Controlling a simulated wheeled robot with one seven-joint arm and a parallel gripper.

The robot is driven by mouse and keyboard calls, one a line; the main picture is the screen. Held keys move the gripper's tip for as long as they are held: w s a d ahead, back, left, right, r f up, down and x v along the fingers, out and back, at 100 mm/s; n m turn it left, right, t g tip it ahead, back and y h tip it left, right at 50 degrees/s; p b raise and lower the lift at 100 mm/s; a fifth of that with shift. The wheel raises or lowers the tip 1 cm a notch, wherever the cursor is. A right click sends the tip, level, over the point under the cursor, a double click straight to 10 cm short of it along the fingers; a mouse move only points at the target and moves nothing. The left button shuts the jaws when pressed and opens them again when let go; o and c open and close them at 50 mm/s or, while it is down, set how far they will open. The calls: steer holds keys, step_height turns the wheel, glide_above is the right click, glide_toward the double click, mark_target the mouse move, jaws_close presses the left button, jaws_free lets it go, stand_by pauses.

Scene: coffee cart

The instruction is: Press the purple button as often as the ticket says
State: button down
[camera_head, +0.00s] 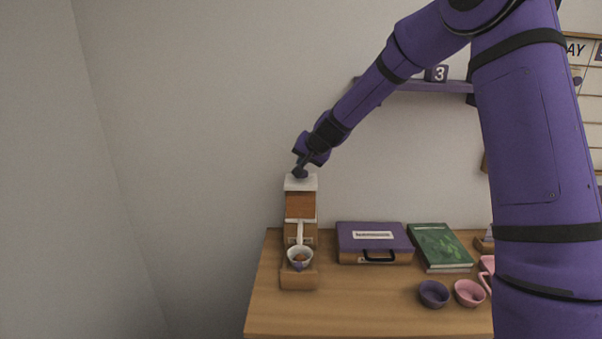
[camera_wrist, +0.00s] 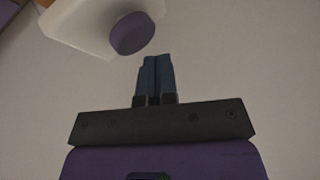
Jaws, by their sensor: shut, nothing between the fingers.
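The purple button (camera_wrist: 132,33) is a round disc on the white top of the coffee machine (camera_wrist: 85,22) in the wrist view. In the head view, the white-topped wooden machine (camera_head: 301,205) stands at the table's left end, and my gripper hides its button. My gripper (camera_head: 299,173) points down just over the machine's top. In the wrist view, my gripper's fingers (camera_wrist: 157,62) are together and empty. The button shows beyond the fingertips and slightly left, with a small gap in the picture. Whether they touch it I cannot tell. I cannot make out a ticket with a readable number.
A cup (camera_head: 300,260) sits under the machine's spout. A purple case (camera_head: 374,240), a green book (camera_head: 440,246), a purple cup (camera_head: 433,294) and a pink cup (camera_head: 469,293) are to the right. A shelf (camera_head: 420,87) holds a block marked 3 (camera_head: 437,74). My arm covers the table's right side.

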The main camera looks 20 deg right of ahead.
steer(key=shift+r, duration=2.5)
steer(key=shift+r, duration=0.1)
steer(key=s+r+n+g, duration=0.15)
steer(key=s+r, duration=0.45)
steer(key=s, duration=0.6)
steer(key=s+r+n, duration=0.2)
steer(key=s+r, duration=0.3)
steer(key=s, duration=0.6)
steer(key=s+d+f+n+g+h, duration=0.1)
steer(key=s+d, duration=0.2)
steer(key=s, duration=0.9)
steer(key=s+d+n+g+h, duration=0.1)
steer(key=s+d, duration=0.2)
steer(key=s, duration=1)
steer(key=shift+s+d+f+h, duration=0.15)
steer(key=shift+s+f+h, duration=0.1)
steer(key=shift+f+h, duration=0.15)
